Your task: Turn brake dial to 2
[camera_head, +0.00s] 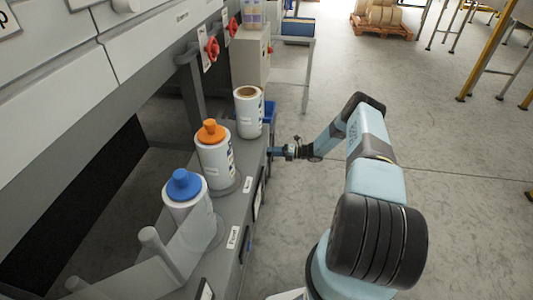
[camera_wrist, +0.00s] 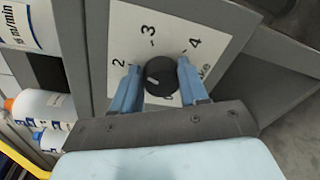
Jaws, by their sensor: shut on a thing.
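The black round brake dial (camera_wrist: 165,70) is on a white scale plate (camera_wrist: 150,25) marked 2, 3 and 4 in the wrist view. A short white pointer mark lies on the left part of the dial's face; I cannot tell exactly which number it points to. My gripper (camera_wrist: 160,78) has its two blue fingers on either side of the dial and is shut on it. A further label on the plate is partly hidden by the right finger. In the head view, my gripper (camera_head: 276,152) reaches the side of the grey machine ledge; the dial is hidden there.
Rolls with an orange cap (camera_head: 211,132), a blue cap (camera_head: 184,185) and an open top (camera_head: 249,110) stand on the ledge. Red knobs (camera_head: 212,49) are on the machine beyond. A blue bin (camera_head: 269,112) stands behind my gripper.

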